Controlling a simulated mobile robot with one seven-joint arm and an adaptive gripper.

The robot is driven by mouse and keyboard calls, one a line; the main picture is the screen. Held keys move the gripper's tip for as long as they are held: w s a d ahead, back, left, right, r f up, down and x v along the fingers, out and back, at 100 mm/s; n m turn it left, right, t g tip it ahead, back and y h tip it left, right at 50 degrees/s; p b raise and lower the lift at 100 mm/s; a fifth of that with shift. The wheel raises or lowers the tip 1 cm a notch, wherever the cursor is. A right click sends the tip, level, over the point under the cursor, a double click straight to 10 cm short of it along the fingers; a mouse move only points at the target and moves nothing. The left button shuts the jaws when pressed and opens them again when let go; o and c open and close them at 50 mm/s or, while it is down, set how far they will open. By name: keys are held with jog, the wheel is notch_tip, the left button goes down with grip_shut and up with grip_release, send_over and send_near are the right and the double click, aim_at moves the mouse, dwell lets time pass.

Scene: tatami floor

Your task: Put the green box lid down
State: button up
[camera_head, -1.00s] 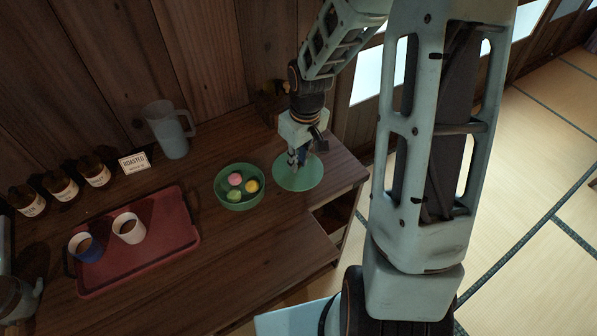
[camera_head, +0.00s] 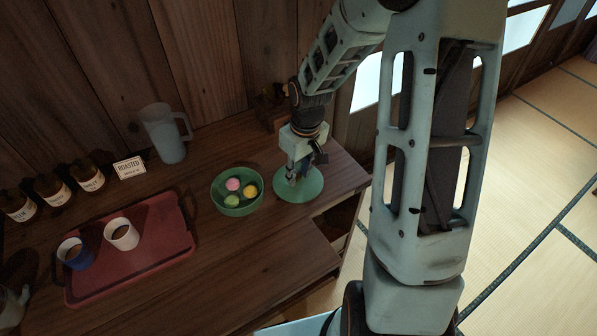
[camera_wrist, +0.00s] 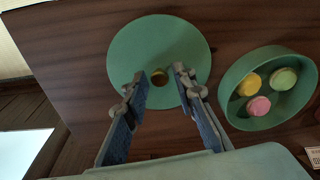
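The green lid (camera_head: 313,188) is a flat round disc on the dark wooden counter, near its right end. My gripper (camera_head: 293,180) is just above the lid, pointing down. In the wrist view its two fingers (camera_wrist: 160,74) stand apart on either side of the knob, with a gap on both sides. The green box (camera_head: 238,209) is an open round bowl left of the lid, apart from it. It holds yellow, pink and green sweets (camera_wrist: 250,84).
A red tray (camera_head: 150,255) with two cups stands at the left. A clear pitcher (camera_head: 166,135), a small sign (camera_head: 129,167) and several dark jars (camera_head: 52,190) line the wall. The counter's right edge is close to the lid. Bare wood lies in front of the bowl.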

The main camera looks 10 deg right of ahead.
aim_at(302, 184)
jog(key=shift+o, duration=0.4)
jog(key=shift+r, duration=0.1)
notch_tip(302, 184, up, 12)
jog(key=s+p, duration=0.1)
jog(key=shift+s+d+p, duration=0.15)
jog(key=shift+d+p, duration=0.15)
jog(key=shift+p, duration=0.1)
